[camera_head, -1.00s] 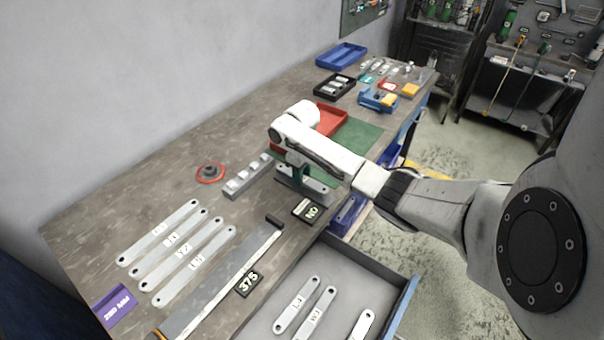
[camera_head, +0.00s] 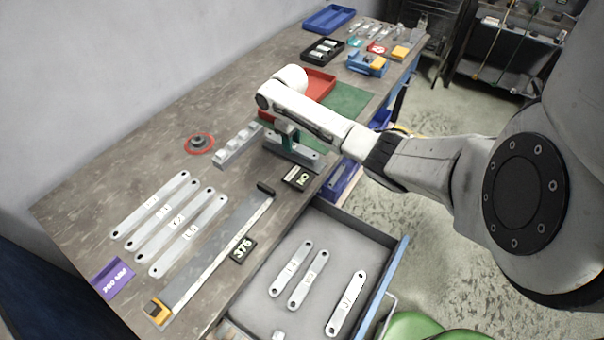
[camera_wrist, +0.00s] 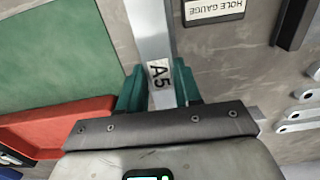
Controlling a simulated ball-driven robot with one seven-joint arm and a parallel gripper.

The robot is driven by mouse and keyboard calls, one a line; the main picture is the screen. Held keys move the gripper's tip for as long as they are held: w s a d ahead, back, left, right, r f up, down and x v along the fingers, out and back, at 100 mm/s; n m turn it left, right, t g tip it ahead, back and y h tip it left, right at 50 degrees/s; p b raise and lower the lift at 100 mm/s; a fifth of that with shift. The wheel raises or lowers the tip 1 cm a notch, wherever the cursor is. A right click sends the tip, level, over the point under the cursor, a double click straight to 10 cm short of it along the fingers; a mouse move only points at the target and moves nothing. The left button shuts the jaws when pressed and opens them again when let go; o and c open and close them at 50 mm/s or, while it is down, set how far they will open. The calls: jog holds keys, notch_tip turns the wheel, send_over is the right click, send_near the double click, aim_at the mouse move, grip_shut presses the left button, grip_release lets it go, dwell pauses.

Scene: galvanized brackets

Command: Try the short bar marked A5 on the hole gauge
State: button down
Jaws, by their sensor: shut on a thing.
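The short bar marked A5 (camera_wrist: 158,72) is between the green fingers of my gripper (camera_wrist: 160,90) in the wrist view. My gripper (camera_head: 288,137) is shut on it. In the head view, my gripper is low over the bench, with a grey metal bar shape (camera_head: 305,161) beneath the fingers. I cannot tell there where bar and gauge part. A label reading HOLE GAUGE (camera_wrist: 213,8) lies beside the bar in the wrist view. The gauge's dark display (camera_head: 299,178) in the head view seems to read NO. Whether any pin is in a bar hole is hidden.
A grey stepped block (camera_head: 238,146) stands left of my gripper. Several long marked bars (camera_head: 170,222) lie front left beside a ruler-like fixture with a 375 display (camera_head: 242,248). An open drawer (camera_head: 340,240) holds more bars. A red tray (camera_head: 320,84) and green mat (camera_head: 348,101) lie behind.

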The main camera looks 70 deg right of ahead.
jog(key=shift+r, duration=0.15)
dwell(0.4)
jog(key=shift+r, duration=1.9)
jog(key=shift+f, duration=0.15)
jog(key=shift+f+b, duration=0.55)
jog(key=shift+f, duration=1.05)
jog(key=shift+f, duration=0.35)
dwell(1.0)
jog(key=c, duration=0.7)
grip_release()
jog(key=shift+r, duration=0.1)
notch_tip(320, 180, up, 11)
jog(key=b, duration=0.1)
jog(key=shift+f, duration=0.2)
